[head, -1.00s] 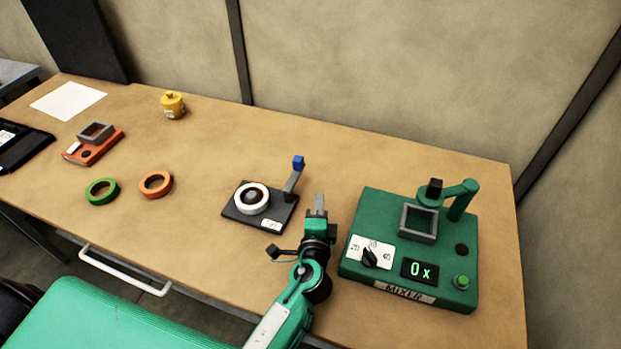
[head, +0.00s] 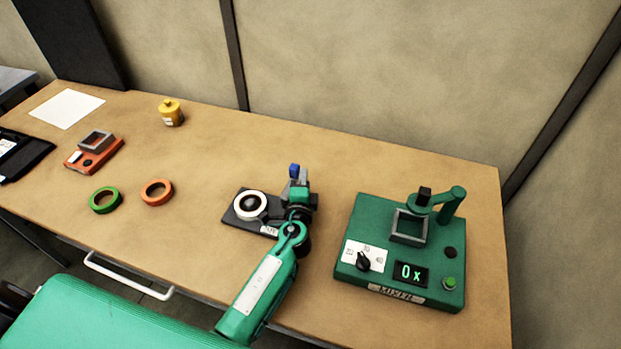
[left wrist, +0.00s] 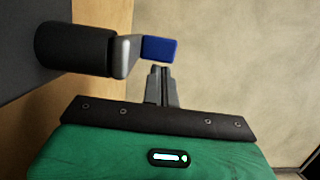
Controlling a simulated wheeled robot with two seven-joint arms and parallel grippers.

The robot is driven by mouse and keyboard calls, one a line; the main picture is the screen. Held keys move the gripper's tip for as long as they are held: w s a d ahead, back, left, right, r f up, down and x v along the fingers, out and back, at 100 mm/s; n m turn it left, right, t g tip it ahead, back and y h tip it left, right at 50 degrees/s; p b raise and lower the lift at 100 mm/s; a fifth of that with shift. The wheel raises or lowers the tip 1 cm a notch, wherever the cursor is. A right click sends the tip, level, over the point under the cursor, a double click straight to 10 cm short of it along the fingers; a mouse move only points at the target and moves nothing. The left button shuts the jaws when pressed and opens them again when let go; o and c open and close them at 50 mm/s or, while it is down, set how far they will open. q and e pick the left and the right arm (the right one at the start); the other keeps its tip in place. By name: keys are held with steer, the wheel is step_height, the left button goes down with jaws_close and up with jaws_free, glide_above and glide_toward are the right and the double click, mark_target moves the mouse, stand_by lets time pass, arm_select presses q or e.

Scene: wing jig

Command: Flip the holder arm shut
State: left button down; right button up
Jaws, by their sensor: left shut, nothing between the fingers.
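The holder is a dark base plate (head: 236,218) with a white ring (head: 250,206) around a dark centre at its left. Its holder arm, grey with a blue tip (head: 294,170), stands up at the right end of the plate, so it is open. In the left wrist view the blue tip (left wrist: 160,49) sits on the grey arm (left wrist: 125,55), beside a dark cylindrical hinge (left wrist: 75,48). My left gripper (head: 302,178) is shut and empty, close beside the raised arm. In the left wrist view its fingertips (left wrist: 160,70) are just below the blue tip; contact is unclear. My right gripper is out of view.
A green mixer (head: 405,250) stands to the right of my left arm. An orange ring (head: 157,180), a green ring (head: 93,207), an orange-red device (head: 105,155) and a yellow pot (head: 172,118) lie to the left. Table between rings and holder is clear.

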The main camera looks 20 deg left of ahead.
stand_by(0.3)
arm_select(q)
steer(key=shift+f+b, duration=0.1)
steer(key=shift+b, duration=0.2)
steer(key=n+y+b, duration=0.1)
steer(key=y+b, duration=0.1)
steer(key=w+a+n+g+y+b, duration=0.1)
steer(key=b, duration=0.1)
steer(key=shift+f+n+y, duration=0.2)
steer(key=shift+n+y, duration=0.1)
steer(key=shift+y, duration=0.1)
steer(key=shift+a+r+n+g+y+b, duration=0.1)
steer(key=shift+a+n+g+y+b, duration=0.25)
steer(key=shift+b, duration=0.25)
steer(key=shift+a+r, duration=0.15)
steer(key=shift+a, duration=0.15)
